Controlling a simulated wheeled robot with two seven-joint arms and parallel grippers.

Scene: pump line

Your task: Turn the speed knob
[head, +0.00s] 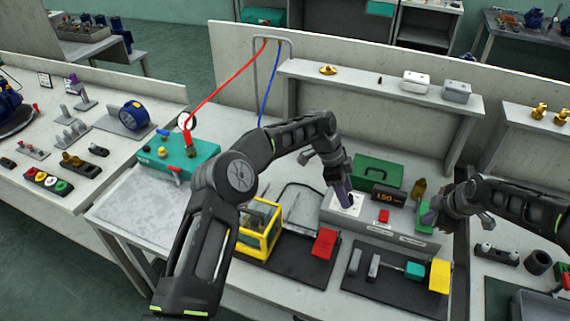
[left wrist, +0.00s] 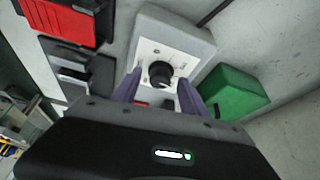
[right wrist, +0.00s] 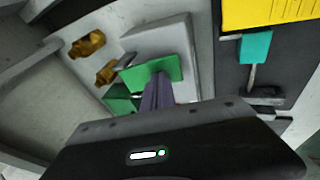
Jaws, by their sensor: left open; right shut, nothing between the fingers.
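The speed knob (left wrist: 160,72) is a black round knob on a white dial panel. The panel is on the light grey control box (head: 400,234) in the head view. My left gripper (head: 343,198) is open over the panel. In the left wrist view its two purple fingers reach toward the knob, one on each side; I cannot tell whether they touch it. In the head view the gripper hides the knob. My right gripper (head: 434,213) is shut and empty at the box's right end. In the right wrist view its fingers are in front of a green plate (right wrist: 150,72).
The box also carries a dark display (head: 388,197) reading 150 and a red button (head: 384,216). A green case (head: 378,172) stands behind it. A yellow-framed unit (head: 259,229) is to the left. A black mat (head: 385,292) with tools lies in front.

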